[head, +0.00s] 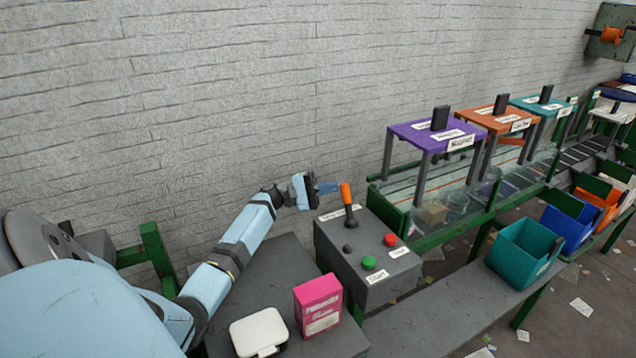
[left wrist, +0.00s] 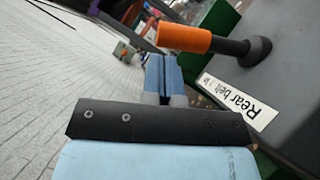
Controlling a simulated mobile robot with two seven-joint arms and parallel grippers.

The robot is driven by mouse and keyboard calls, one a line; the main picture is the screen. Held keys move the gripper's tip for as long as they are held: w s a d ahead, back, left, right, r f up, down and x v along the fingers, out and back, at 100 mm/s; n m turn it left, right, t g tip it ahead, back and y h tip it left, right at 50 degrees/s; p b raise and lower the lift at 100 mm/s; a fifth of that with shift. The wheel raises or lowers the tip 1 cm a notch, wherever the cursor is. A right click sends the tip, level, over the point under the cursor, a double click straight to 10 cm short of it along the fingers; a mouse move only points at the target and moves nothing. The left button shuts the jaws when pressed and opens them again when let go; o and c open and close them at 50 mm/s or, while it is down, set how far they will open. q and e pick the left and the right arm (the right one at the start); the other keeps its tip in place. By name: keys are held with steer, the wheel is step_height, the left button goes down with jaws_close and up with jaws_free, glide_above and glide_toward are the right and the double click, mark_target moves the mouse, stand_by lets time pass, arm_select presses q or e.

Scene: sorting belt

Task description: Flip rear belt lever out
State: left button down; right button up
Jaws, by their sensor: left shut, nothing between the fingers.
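The rear belt lever (head: 347,200) has an orange grip and a dark stem, and stands on the grey control box (head: 352,248). In the left wrist view the lever (left wrist: 185,38) lies just beyond and to the right of the fingertips, with its round dark base at right. A label (left wrist: 238,102) reading "Rear belt" with smaller words sits beside it. My left gripper (head: 335,187) is shut and empty, its blue fingertips close to the left side of the orange grip. In the left wrist view the fingers (left wrist: 163,72) are together. Whether they touch the lever is unclear. My right gripper is not in view.
A pink box (head: 318,304) and a white case (head: 258,333) stand in front. The belt with a purple gantry (head: 425,133) runs right. Bins (head: 525,250) stand below it.

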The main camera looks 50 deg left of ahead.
arm_select(q)
steer(key=shift+d+r, duration=0.1)
steer(key=shift+d, duration=0.25)
steer(key=shift+s+d+r+m+g+b, duration=0.3)
steer(key=shift+d+r+m+g, duration=0.25)
steer(key=shift+m, duration=0.35)
steer(key=s+d+r+m+g+y, duration=0.1)
steer(key=s+d+m+g+y, duration=0.1)
steer(key=d+m, duration=0.5)
steer(key=shift+d+r+g+y, duration=0.35)
steer(key=shift+g+y, duration=0.1)
steer(key=shift+y, duration=0.65)
steer(key=shift+s, duration=0.15)
